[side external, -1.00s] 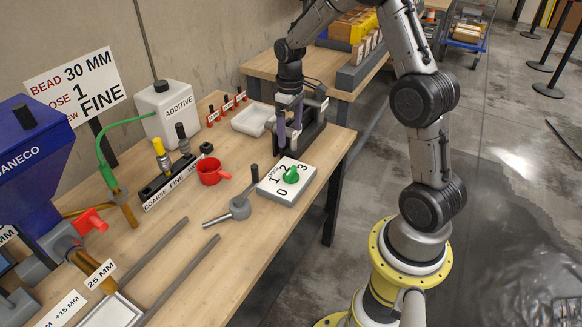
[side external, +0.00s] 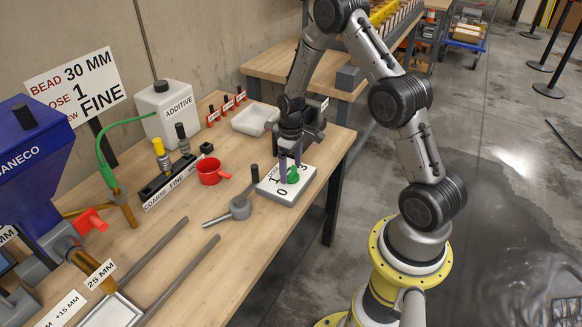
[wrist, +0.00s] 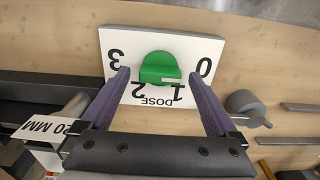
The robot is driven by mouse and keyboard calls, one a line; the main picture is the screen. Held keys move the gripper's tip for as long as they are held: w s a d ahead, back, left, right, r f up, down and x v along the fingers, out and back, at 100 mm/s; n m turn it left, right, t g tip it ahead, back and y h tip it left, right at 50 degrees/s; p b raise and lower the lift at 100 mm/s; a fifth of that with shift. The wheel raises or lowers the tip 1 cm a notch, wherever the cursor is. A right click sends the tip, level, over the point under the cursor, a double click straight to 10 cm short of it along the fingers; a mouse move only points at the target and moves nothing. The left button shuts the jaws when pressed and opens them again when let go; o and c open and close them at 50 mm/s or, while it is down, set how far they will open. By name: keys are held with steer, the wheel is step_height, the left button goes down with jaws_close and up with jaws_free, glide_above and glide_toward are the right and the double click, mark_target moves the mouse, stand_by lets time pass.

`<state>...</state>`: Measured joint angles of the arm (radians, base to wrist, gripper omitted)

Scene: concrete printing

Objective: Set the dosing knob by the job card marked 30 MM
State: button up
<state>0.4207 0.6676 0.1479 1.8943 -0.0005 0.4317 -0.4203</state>
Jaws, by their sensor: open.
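The job card (side external: 75,85) at the far left reads BEAD 30 MM, DOSE 1, and FINE on its lowest line. The green dosing knob (side external: 293,175) sits on a white dose plate (side external: 275,193) near the bench's right edge. In the wrist view, the plate (wrist: 120,45) carries 0, 1, 2, 3 and the word DOSE around the knob (wrist: 160,66). I cannot tell which number the knob points at. My gripper (side external: 290,172) is open above the plate. Its purple fingers (wrist: 157,82) stand on either side of the knob, apart from it in the wrist view.
A grey part with a handle (side external: 240,207) lies just left of the plate. A red cup (side external: 211,172), a tool rack (side external: 170,183) and a white ADDITIVE container (side external: 172,112) stand farther left.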

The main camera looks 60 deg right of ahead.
steer(key=c, duration=1.4)
steer(key=shift+m, duration=0.3)
steer(key=m, duration=1.1)
steer(key=o, duration=1.4)
